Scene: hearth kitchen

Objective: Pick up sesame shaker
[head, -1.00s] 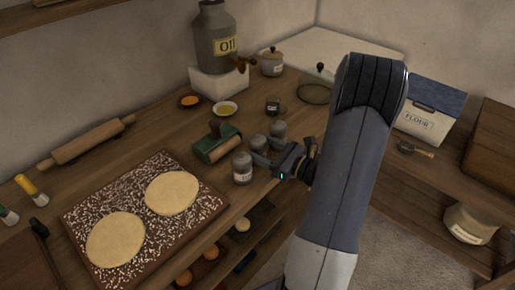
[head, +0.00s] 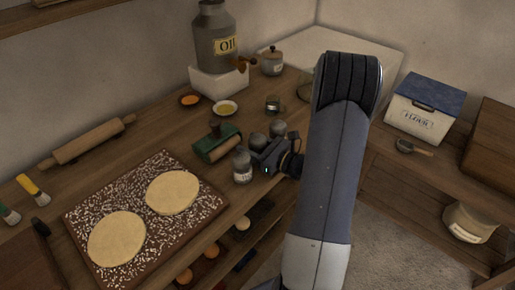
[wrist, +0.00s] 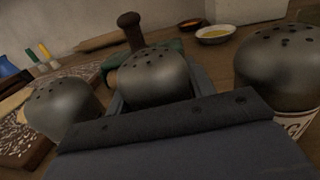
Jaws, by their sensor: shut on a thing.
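Three grey dome-topped shakers with holes in their caps stand in a row at the counter's front edge: a near one (head: 242,166), a middle one (head: 257,142) and a far one (head: 278,130). In the wrist view the near shaker (wrist: 62,108) is at left, the middle one (wrist: 155,77) at centre and the far one (wrist: 280,65) at right. My gripper (head: 266,151) is shut on the middle shaker, with its jaws around the body below the cap. I cannot read which shaker is labelled sesame. The middle shaker's label is hidden.
A floured board (head: 150,168) with two dough rounds lies to the left.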

